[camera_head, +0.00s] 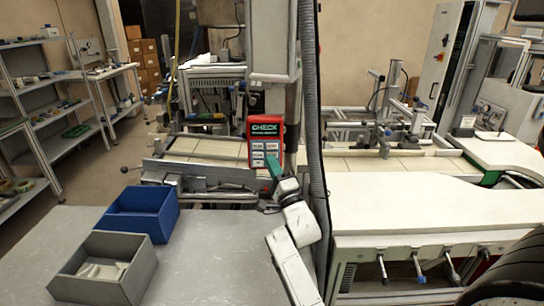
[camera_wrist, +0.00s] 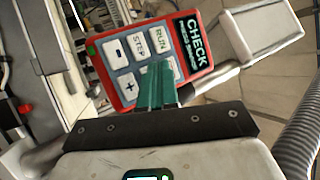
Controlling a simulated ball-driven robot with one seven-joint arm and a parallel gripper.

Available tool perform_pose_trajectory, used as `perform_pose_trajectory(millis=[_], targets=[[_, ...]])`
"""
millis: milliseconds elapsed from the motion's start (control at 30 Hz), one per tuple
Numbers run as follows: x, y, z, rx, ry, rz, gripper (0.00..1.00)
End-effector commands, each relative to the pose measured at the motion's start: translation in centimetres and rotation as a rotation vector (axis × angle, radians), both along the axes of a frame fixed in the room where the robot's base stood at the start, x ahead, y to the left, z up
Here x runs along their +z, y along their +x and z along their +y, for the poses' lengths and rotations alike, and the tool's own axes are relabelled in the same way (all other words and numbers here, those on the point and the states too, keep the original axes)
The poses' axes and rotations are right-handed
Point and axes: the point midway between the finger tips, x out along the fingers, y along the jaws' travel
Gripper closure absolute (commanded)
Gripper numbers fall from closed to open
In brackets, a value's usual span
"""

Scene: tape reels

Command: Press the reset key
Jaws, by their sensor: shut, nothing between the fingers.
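A red control box (camera_head: 250,129) stands upright ahead, with a dark screen reading CHECK in green. In the wrist view the red box (camera_wrist: 104,72) is tilted and close, with grey keys in two rows. RUN (camera_wrist: 160,37), STEP (camera_wrist: 138,42) and a minus key (camera_wrist: 116,49) show in one row, a plus key (camera_wrist: 129,86) in the other. The other keys of that row are partly hidden behind my fingers, so I cannot read a reset label. My gripper (camera_wrist: 160,70) has teal fingers shut and empty, over that row. In the head view my gripper (camera_head: 270,160) overlaps the lower keys; contact cannot be told.
A blue bin (camera_head: 153,226) and a grey bin (camera_head: 68,264) sit on the grey table (camera_head: 200,265) at the lower left. A white worktop (camera_head: 420,203) lies at right. Shelves (camera_head: 32,105) stand at far left. A conveyor (camera_head: 200,148) runs behind the box.

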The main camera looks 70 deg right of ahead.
Motion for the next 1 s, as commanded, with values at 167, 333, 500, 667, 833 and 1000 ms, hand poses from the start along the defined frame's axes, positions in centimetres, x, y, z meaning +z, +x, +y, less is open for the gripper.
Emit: perform_pose_trajectory(millis=[167, 333, 500, 667, 833, 1000], targets=[[0.00, 0.00, 0.00, 0.000, 0.000, 0.000, 1.00], [0.00, 0.00, 0.00, 0.000, 0.000, 0.000, 1.00], [0.04, 0.03, -0.09, 0.000, 0.000, 0.000, 1.00], [0.09, 0.19, -0.57, -0.001, 0.001, 0.000, 1.00], [0.07, 0.33, -0.81, 0.000, 0.001, -0.001, 1.00], [0.05, 0.32, -0.79, 0.000, 0.000, 0.000, 1.00]])
